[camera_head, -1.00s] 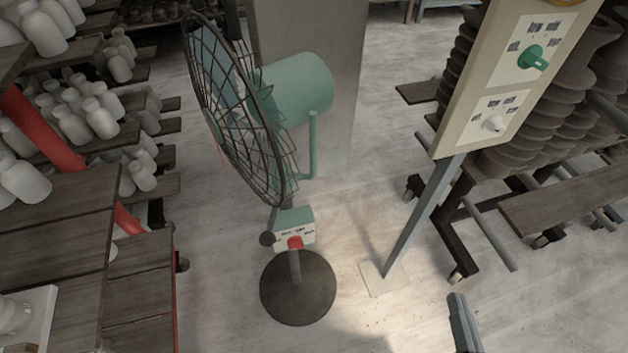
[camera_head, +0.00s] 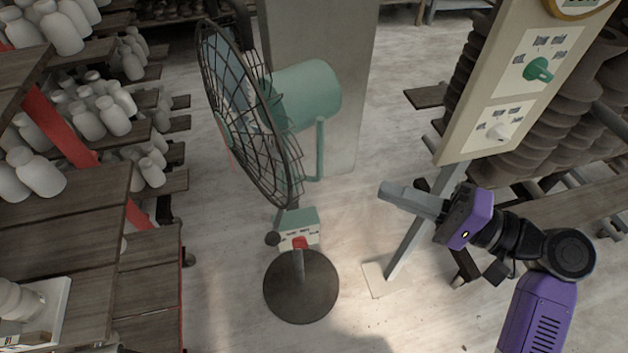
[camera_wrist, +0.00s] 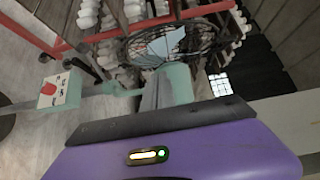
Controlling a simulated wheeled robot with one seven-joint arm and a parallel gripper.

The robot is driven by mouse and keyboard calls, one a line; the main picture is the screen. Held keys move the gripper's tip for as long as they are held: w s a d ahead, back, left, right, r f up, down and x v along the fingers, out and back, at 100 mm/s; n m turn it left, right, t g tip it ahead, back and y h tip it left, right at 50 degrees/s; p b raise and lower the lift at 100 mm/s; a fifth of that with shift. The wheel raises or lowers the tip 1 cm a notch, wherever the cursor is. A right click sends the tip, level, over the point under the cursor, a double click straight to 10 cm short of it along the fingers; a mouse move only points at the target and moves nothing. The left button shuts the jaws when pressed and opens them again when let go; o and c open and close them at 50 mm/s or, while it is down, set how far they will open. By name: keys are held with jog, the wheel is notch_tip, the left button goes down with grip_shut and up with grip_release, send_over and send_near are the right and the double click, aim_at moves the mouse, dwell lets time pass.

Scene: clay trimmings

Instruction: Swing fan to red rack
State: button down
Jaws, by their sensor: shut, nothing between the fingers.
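The green pedestal fan (camera_head: 306,95) stands upright on a round dark base, its wire cage facing left toward the rack. Its control box with a red knob (camera_head: 299,242) sits low on the pole. The rack with red posts (camera_head: 62,127) and dark boards stands at the left, holding white bottles. My gripper (camera_head: 385,192) is shut and empty, to the right of the fan and apart from it, pointing left in the head view. In the wrist view the fan cage (camera_wrist: 172,45) and green motor housing (camera_wrist: 170,86) lie ahead of my gripper, with the red rack behind.
A control panel (camera_head: 520,80) on a slanted post stands right of the fan, close behind my gripper. Carts with dark stacked ware (camera_head: 560,125) are further right. A grey pillar (camera_head: 340,150) stands behind the fan. Pale floor (camera_head: 225,290) is open around the fan base.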

aim_at(295, 190)
jog(key=shift+n+g, duration=0.3)
jog(key=shift+g, duration=0.2)
jog(key=a+p, duration=0.1)
jog(key=a, duration=0.3)
jog(key=w+a+p, duration=0.1)
jog(key=a, duration=0.3)
jog(key=a+p, duration=0.1)
jog(key=a, duration=0.3)
jog(key=shift+w+a+r+p, duration=0.15)
jog(key=shift+w+r+p, duration=0.1)
jog(key=shift+r+p, duration=0.1)
jog(key=shift+s+a+f, duration=0.2)
jog(key=shift+a, duration=0.3)
jog(key=shift+s+a, duration=0.2)
jog(key=shift+a, duration=0.55)
jog(key=shift+s+a, duration=0.2)
jog(key=shift+a, duration=0.55)
jog(key=shift+d, duration=0.1)
